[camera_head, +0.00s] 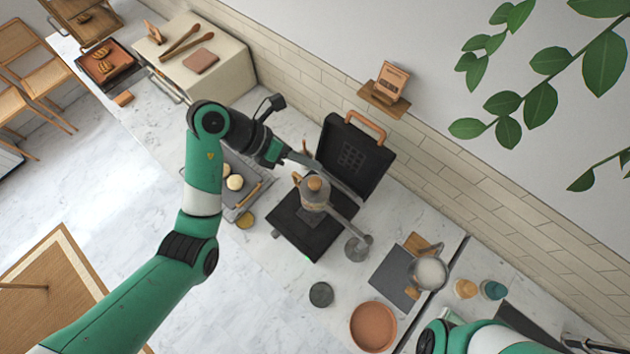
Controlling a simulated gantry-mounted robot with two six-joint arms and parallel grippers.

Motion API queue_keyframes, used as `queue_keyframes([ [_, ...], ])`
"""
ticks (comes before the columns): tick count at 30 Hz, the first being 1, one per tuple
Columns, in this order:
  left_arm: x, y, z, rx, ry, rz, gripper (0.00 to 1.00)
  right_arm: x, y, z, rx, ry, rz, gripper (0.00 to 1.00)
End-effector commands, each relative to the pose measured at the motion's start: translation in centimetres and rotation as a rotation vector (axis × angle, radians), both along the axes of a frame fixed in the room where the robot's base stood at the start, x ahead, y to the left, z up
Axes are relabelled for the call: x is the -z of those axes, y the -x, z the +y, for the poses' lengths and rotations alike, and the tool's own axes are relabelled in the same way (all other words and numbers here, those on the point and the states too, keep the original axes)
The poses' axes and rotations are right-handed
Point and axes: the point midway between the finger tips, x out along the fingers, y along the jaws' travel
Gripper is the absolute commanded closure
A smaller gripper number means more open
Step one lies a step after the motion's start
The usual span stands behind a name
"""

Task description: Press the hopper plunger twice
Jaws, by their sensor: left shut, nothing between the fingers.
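The hopper (314,201) is a metal and glass body with a tan round plunger knob (315,183) on top. It shows in the head view in front of the raised lid of a black case-like appliance. A grey arm runs from the hopper to a small round metal cup (358,247) at its lower right. My left gripper (310,162) is shut and empty, just above and behind the knob in the picture. I cannot tell how much height separates it from the knob.
The open black appliance (297,232) lies under and around the hopper. A tray with pale round items (236,184) is at its left. A metal pitcher (428,274), a terracotta dish (373,327) and a dark puck (321,294) stand at the lower right. A tiled wall rises behind.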

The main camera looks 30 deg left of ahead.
Motion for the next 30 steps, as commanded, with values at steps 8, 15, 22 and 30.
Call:
queue_keyframes([
  [8,4.5,0.0,0.0,0.001,0.000,-0.001,1.00,4.8,0.0,0.0,0.000,0.000,0.000,0.50],
  [15,7.0,0.0,0.0,-0.001,0.002,0.000,1.00,6.6,0.0,0.0,0.000,0.000,0.000,0.50],
  [22,7.4,0.0,0.0,0.000,0.000,-0.001,1.00,6.7,0.0,0.0,0.000,0.000,0.000,0.50],
  [30,7.4,0.0,0.0,0.001,0.000,-0.001,1.00,6.7,0.0,0.0,0.000,0.000,0.000,0.50],
])
